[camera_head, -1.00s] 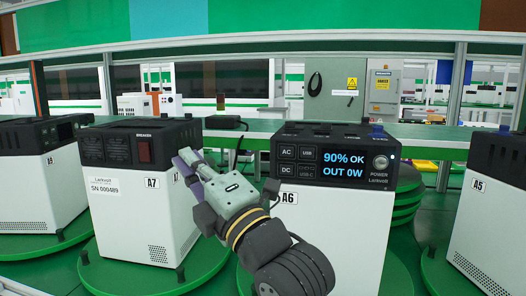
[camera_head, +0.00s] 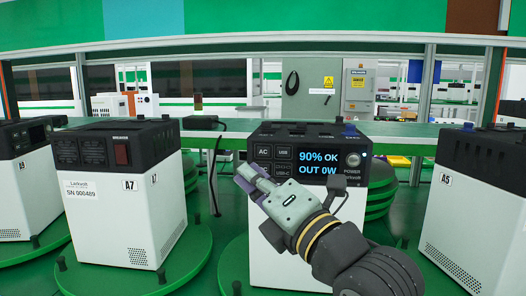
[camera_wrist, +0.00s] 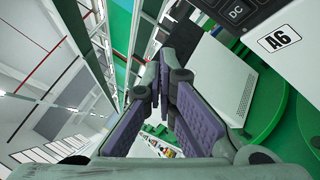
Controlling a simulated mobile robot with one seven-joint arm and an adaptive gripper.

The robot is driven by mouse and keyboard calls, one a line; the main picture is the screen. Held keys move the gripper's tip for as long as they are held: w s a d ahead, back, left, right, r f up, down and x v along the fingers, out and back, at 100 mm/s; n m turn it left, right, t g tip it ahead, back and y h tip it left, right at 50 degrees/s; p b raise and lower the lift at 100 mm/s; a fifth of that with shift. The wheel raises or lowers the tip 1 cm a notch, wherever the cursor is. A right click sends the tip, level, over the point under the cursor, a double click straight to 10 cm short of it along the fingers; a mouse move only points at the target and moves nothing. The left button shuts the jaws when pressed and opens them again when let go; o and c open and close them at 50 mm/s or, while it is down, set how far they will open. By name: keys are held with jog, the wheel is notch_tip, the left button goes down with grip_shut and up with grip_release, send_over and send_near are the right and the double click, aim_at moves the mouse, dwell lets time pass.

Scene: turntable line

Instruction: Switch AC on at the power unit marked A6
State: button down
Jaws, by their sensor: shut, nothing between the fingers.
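The power unit A6 (camera_head: 312,165) stands in the middle of the head view, white with a black top and front panel. Its screen (camera_head: 318,164) reads 90% OK, OUT 0W. My gripper (camera_head: 242,174) is shut and empty, just left of and below the AC button. I cannot tell whether it touches the panel. In the wrist view, the A6 label (camera_wrist: 279,39) and DC button (camera_wrist: 236,12) show at upper right, beside my gripper (camera_wrist: 160,92).
Unit A7 (camera_head: 118,215) stands on a green turntable (camera_head: 190,255) to the left. Unit A5 (camera_head: 478,215) stands at the right. A dark cable (camera_head: 214,180) hangs between A7 and A6. A green bench (camera_head: 225,131) runs behind.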

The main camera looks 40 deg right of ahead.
aim_at(260, 160)
jog(key=shift+w+d+p, duration=0.25)
jog(key=shift+w+d, duration=1.1)
jog(key=shift+d, duration=0.2)
jog(key=shift+w+d+p, duration=0.25)
jog(key=shift+w+d, duration=1.05)
jog(key=shift+d, duration=0.25)
jog(key=shift+d, duration=0.1)
jog(key=shift+w+d+b, duration=0.25)
jog(key=shift+b, duration=0.15)
jog(key=shift+w+d, duration=0.2)
jog(key=shift+d, duration=0.05)
jog(key=shift+a+b, duration=0.1)
jog(key=shift+b, duration=0.2)
jog(key=shift+s+a+b, duration=0.4)
jog(key=shift+s+a, duration=0.1)
jog(key=shift+s+a+b, duration=0.8)
jog(key=shift+s+a, duration=0.8)
jog(key=shift+a, duration=0.3)
